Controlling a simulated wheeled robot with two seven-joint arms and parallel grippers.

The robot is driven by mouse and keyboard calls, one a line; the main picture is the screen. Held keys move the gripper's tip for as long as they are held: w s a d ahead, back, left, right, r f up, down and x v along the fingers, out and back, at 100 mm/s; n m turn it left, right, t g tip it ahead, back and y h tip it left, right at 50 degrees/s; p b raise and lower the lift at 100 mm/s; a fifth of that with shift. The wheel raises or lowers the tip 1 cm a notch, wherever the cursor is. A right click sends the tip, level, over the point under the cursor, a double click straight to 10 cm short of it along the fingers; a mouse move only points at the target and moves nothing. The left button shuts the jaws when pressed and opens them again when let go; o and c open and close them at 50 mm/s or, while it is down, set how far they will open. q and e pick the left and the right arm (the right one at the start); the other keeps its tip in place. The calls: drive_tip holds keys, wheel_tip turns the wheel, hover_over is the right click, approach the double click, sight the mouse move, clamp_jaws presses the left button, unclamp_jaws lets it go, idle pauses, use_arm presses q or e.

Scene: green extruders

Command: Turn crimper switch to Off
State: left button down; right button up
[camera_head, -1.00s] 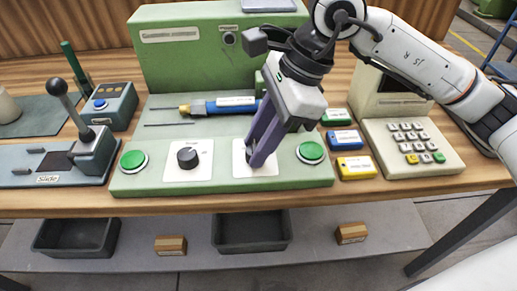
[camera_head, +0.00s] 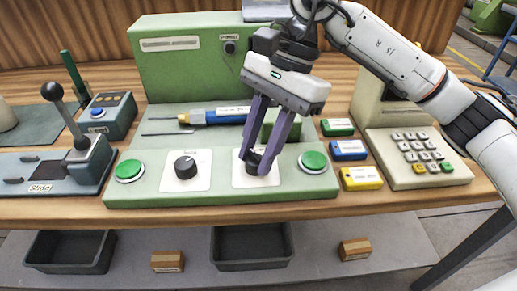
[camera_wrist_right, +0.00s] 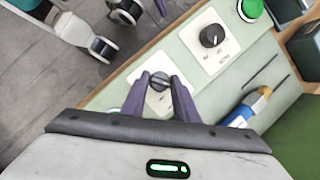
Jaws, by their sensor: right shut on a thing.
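The green crimper panel (camera_head: 225,195) lies at the front of the table with two dark round knobs on white plates. The right knob (camera_head: 253,161) sits between the purple fingers of my right gripper (camera_head: 254,164), which is shut on it from above. In the right wrist view, this knob (camera_wrist_right: 158,82) shows between the fingertips (camera_wrist_right: 160,79), with its grip bar visible. The left knob (camera_head: 186,166) is free, and it also shows in the right wrist view (camera_wrist_right: 212,36). The plate lettering is too small to read. My left gripper is not in view.
Green buttons (camera_head: 129,169) (camera_head: 313,160) flank the knobs. A blue tool (camera_head: 222,115) lies behind them. Blue (camera_head: 348,150) and yellow (camera_head: 361,178) boxes and a keypad (camera_head: 417,155) stand at right. A lever unit (camera_head: 84,158) stands at left. Grey bins sit on the shelf below.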

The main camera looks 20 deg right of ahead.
idle(0.3)
drive_tip(key=o, duration=1)
drive_tip(key=shift+s, duration=0.1)
drive_tip(key=v, duration=1)
drive_tip(key=shift+r+p, duration=0.2)
drive_tip(key=shift+p, duration=0.25)
drive_tip(key=shift+f, duration=0.1)
